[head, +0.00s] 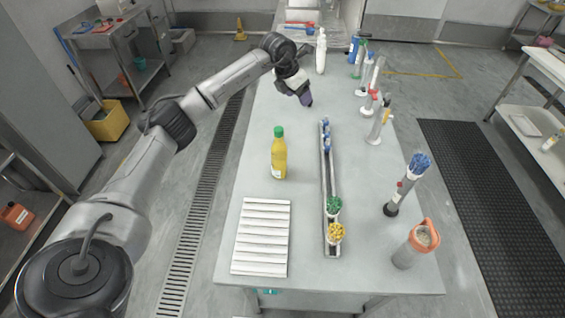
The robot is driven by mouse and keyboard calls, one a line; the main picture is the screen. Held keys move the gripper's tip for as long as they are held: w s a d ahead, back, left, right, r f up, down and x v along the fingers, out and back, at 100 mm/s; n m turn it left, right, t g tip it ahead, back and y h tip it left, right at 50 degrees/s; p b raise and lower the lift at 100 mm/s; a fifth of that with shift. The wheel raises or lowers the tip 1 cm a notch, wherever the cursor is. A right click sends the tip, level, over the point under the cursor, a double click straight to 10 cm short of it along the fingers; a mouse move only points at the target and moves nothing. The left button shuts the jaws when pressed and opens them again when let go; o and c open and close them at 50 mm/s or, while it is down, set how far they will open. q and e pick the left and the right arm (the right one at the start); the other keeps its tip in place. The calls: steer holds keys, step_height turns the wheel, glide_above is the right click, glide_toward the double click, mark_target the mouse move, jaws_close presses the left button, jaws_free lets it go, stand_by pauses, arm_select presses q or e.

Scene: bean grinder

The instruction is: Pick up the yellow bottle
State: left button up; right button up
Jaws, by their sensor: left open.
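The yellow bottle (279,158) with a green cap stands upright on the grey table, left of the long narrow rack. My left gripper (306,99) is over the far part of the table, beyond the bottle and a little to its right, apart from it. It is small in the view and is open, with nothing seen in it. My right gripper is not in view.
A long rack (331,185) with blue, green and yellow items runs along the table (305,250). A white slatted panel (261,237) lies at the front left. A grinder with an orange top (416,243) stands front right. Several bottles and dispensers line the right edge. The table around the bottle is clear.

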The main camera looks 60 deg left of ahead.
mark_target(279, 136)
arm_select(q)
steer(key=s+g, duration=0.1)
steer(key=s, duration=0.1)
steer(key=s+f+g, duration=0.1)
steer(key=s+g, duration=0.1)
steer(key=s+f+g, duration=0.1)
steer(key=s, duration=0.1)
steer(key=shift+a+g, duration=0.3)
steer(key=shift+a, duration=0.1)
step_height(279, 136, down, 13)
steer(key=shift+s+f+b, duration=0.1)
steer(key=shift+b, duration=0.4)
steer(key=shift+a, duration=0.1)
steer(key=shift+c, duration=0.3)
jaws_close()
